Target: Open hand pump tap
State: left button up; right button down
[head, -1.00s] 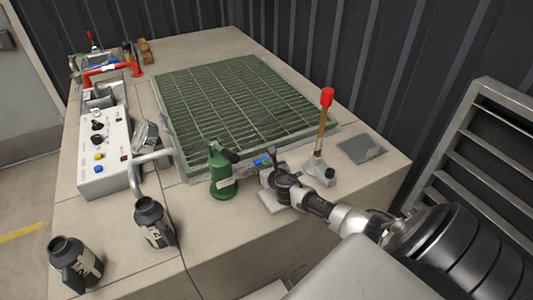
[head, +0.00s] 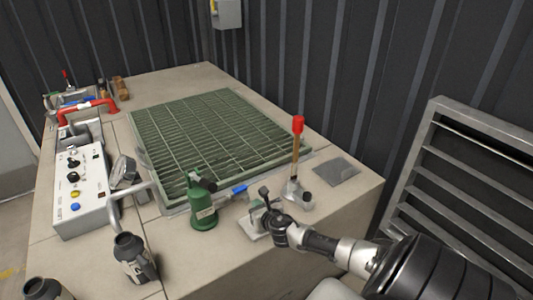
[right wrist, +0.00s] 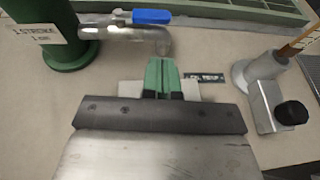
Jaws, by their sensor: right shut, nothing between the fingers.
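The hand pump has a green cylinder (head: 203,205) with a metal outlet pipe beside it. The blue tap handle (head: 239,189) is on that pipe; in the right wrist view the blue handle (right wrist: 152,16) lies roughly lengthwise along the pipe. My right gripper (head: 265,203) is in front and to the right of the tap, apart from it. In the right wrist view its green fingertips (right wrist: 162,72) are together and empty, below the pipe's bent end. My left gripper is not in view.
A red-topped lever (head: 297,125) stands upright right of my gripper. A green grate (head: 220,135) lies behind the pump. A louvered metal frame (head: 450,180) stands at the right.

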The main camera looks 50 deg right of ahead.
jog(key=shift+v, duration=3)
jog(key=shift+s+d+r, duration=0.1)
